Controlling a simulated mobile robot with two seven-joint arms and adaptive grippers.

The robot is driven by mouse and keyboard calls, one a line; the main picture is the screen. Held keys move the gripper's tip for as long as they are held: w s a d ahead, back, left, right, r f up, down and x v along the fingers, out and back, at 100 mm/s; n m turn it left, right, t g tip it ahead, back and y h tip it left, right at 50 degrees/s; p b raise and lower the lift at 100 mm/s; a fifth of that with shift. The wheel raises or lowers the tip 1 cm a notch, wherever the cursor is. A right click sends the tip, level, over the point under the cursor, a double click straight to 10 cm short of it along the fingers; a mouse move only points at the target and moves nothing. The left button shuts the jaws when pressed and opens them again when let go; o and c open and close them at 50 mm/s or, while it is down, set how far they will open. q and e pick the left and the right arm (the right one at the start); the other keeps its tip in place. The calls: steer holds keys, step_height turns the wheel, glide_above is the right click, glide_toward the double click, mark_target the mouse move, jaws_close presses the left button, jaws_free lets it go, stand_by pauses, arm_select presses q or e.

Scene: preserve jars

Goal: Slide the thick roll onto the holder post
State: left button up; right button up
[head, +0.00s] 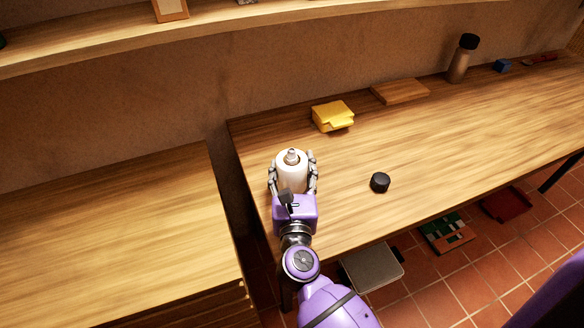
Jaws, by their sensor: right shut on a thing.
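A thick white roll (291,176) is upright near the left end of the wooden table. The rounded grey tip of the holder post (291,156) shows at the middle of the roll's top, so the roll appears to be around the post. The roll hides the rest of the post and its base, and I cannot tell whether the roll's lower end rests on anything. My right gripper (292,173) is shut on the roll, with one finger at each side. My left gripper is not in view.
On the table (345,218) are a black round lid (379,182), a yellow block-like object (332,116), a wooden board (400,91) and a dark-capped bottle (462,60). A shelf (100,42) runs above. The table's middle is mostly clear. A lower wooden counter (120,240) stands left.

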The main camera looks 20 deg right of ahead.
steer(key=shift+f, duration=0.1)
steer(key=o, duration=1)
steer(key=shift+o, duration=0.2)
steer(key=shift+s, duration=0.1)
steer(key=v, duration=1.2)
